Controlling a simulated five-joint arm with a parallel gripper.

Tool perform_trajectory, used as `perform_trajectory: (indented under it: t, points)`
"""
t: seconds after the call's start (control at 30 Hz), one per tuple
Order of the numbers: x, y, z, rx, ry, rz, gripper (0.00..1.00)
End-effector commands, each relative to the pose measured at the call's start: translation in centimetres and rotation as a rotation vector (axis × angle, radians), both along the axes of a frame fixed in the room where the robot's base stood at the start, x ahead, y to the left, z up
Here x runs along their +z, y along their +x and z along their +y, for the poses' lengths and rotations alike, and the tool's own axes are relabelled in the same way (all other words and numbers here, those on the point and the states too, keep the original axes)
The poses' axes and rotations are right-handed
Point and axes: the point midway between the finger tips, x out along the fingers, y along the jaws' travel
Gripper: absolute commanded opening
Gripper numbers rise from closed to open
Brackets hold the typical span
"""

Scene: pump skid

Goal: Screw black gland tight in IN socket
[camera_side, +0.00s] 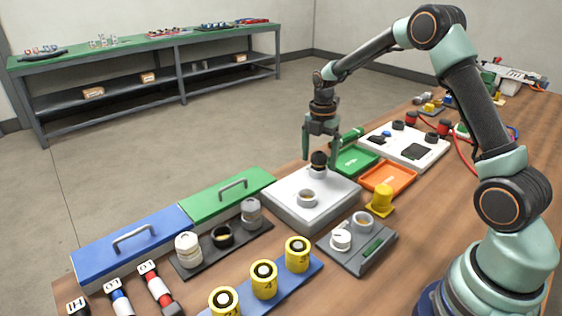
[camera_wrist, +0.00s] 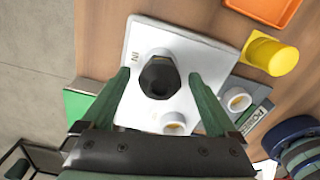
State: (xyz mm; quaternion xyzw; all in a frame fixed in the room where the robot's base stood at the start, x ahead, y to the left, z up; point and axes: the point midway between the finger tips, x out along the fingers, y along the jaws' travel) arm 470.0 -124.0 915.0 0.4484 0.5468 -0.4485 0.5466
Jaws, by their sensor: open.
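The black gland (camera_side: 319,158) sits upright on the rear socket (camera_side: 317,173) of a white block (camera_side: 285,207). In the wrist view, the gland (camera_wrist: 159,77) shows from above as a dark hexagon, with the IN label (camera_wrist: 136,57) beside its socket. The gland hides most of that socket and its thread, so I cannot tell how tight it is. My gripper (camera_side: 321,161) points down over the gland. In the wrist view, the fingers of my gripper (camera_wrist: 158,76) stand open on either side of the gland, with gaps between.
A second, empty white socket (camera_side: 308,198) stands on the same block. A yellow part (camera_side: 381,199) and a grey tray (camera_side: 355,262) are to the right. Green (camera_side: 356,161) and orange (camera_side: 388,178) trays lie behind. Yellow cylinders (camera_side: 264,280) stand in front.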

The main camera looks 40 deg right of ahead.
Motion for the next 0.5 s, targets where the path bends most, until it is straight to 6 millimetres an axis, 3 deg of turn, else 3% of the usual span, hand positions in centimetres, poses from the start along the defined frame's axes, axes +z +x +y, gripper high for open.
perform_trajectory:
  t: [0.37, 0.43, 0.5]
  points:
    - [-0.64, -0.01, 0.01, 0.0, 0.0, 0.0, 0.94]
    - [-0.64, -0.01, 0.01, 0.0, 0.0, 0.0, 0.75]
    - [-0.63, -0.01, 0.0, 0.0, 0.0, 0.0, 0.48]
